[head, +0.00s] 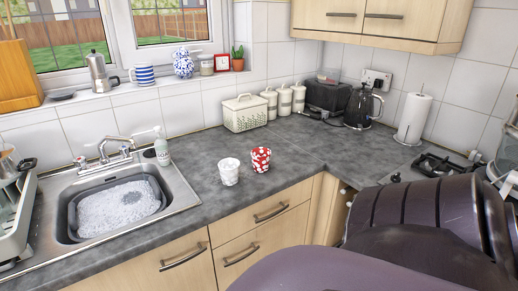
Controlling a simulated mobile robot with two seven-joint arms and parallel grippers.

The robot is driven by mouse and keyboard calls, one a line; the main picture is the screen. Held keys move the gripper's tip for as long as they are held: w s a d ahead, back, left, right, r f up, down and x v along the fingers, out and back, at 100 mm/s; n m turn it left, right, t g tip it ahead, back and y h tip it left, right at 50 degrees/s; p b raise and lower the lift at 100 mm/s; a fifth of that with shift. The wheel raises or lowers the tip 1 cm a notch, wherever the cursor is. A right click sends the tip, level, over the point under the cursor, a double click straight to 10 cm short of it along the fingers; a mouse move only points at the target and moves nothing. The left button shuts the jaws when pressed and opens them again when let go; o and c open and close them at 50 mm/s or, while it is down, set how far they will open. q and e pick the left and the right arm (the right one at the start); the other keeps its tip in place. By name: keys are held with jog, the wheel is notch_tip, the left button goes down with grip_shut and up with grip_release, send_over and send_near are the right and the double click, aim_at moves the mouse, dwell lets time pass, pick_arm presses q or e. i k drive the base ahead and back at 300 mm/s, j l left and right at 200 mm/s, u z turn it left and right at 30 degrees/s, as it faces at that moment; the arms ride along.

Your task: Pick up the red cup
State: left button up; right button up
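The red cup (260,159) with white spots stands upright on the grey worktop (300,150), to the right of the sink. A white patterned cup (229,171) stands close beside it on the left. Neither gripper shows in the head view, and nothing holds the red cup. Dark purple links of one of my arms (420,225) fill the lower right of the view, well to the right of the cups and apart from them. They hide part of the worktop and cupboards there.
A sink (117,205) with soapy water and a tap (105,150) is on the left. A cream bread bin (245,113), canisters (284,100) and a dark kettle (361,106) stand along the back wall. A paper roll (413,118) stands near the hob. Worktop around the cups is clear.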

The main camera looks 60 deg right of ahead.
aim_at(261, 161)
jog(key=i+z, duration=0.1)
jog(key=z, duration=1.1)
